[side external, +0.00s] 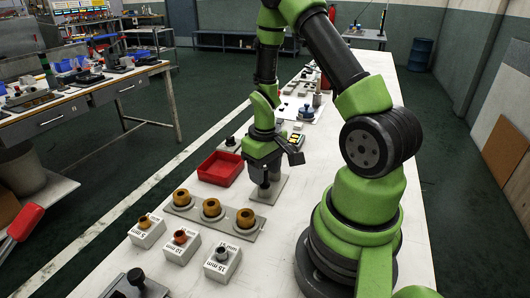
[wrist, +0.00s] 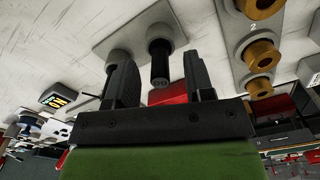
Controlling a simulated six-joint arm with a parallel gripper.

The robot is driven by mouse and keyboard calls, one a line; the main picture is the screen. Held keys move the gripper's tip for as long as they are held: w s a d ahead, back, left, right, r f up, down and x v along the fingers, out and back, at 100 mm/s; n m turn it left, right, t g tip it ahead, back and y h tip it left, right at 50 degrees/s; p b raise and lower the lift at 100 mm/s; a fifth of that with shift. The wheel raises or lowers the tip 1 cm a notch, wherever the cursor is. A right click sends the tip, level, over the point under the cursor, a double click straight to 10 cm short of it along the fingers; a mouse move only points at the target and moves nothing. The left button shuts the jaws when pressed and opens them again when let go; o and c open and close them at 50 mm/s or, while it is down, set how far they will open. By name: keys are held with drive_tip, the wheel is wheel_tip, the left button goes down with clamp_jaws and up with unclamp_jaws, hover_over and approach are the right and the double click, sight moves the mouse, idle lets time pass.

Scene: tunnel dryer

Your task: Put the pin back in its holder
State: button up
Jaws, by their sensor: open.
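My gripper (side external: 263,183) points down over a small grey plate (side external: 271,190) on the white bench. In the wrist view, my gripper (wrist: 160,78) is open, with one finger on each side of a dark cylindrical pin (wrist: 160,62). Gaps show between the pin and both fingers. The pin stands in a grey round collar (wrist: 158,36) on the plate. A second grey collar (wrist: 119,58) is beside it, partly hidden by the left finger. How deep the pin sits in its collar cannot be told. In the side view, the gripper mostly hides the pin and collars.
A red tray (side external: 220,168) is close on the left of my gripper. In front is a grey plate with brass rings (side external: 212,208), then white blocks with size labels (side external: 181,244). More small fixtures (side external: 300,110) line the bench behind.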

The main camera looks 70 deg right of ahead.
wheel_tip(320, 180, up, 8)
drive_tip(key=shift+r, duration=0.2)
idle(0.5)
drive_tip(key=s+a+r+t+y, duration=0.1)
drive_tip(key=s+a+r+t, duration=0.2)
drive_tip(key=a+r, duration=0.5)
drive_tip(key=s+a+r+t+y, duration=0.1)
drive_tip(key=s+a+r+t, duration=0.2)
drive_tip(key=a+r, duration=0.5)
drive_tip(key=shift+s+a+r+t, duration=0.15)
drive_tip(key=shift+s+r+t, duration=0.1)
drive_tip(key=shift+r+t, duration=0.35)
